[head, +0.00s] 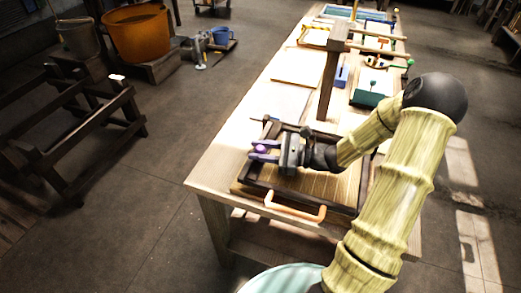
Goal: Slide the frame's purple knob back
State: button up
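The frame (349,211), a dark-rimmed mould with a slatted tan bed, lies flat at the near end of the wooden table. An orange handle (295,208) is on its near side. My gripper (262,151) reaches in from the right, low over the frame's far left part. Purple parts show at its tip, with a small gap between them. I cannot tell which of them are fingers and which, if any, is the purple knob. The gripper's grey body and my arm hide part of the frame behind them.
A wooden post with a crosspiece (329,80) stands on the table behind the frame. Pale boards (280,104), a green block (367,98) and a blue item (341,76) lie farther back. A dark wooden rack (95,125) stands on the floor at left, with clear floor between.

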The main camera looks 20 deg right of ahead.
jog(key=shift+s, duration=0.1)
grip_shut()
jog(key=shift+s+d, duration=0.1)
jog(key=shift+d, duration=0.2)
jog(key=s+p+v, duration=0.1)
jog(key=p+v, duration=0.1)
jog(key=v, duration=0.3)
jog(key=s+a+p+v, duration=0.1)
jog(key=p+v, duration=0.1)
jog(key=v, duration=0.4)
jog(key=s+p+v, duration=0.1)
jog(key=p+v, duration=0.2)
jog(key=v, duration=0.3)
jog(key=shift+a, duration=0.25)
jog(key=o, duration=1)
grip_release()
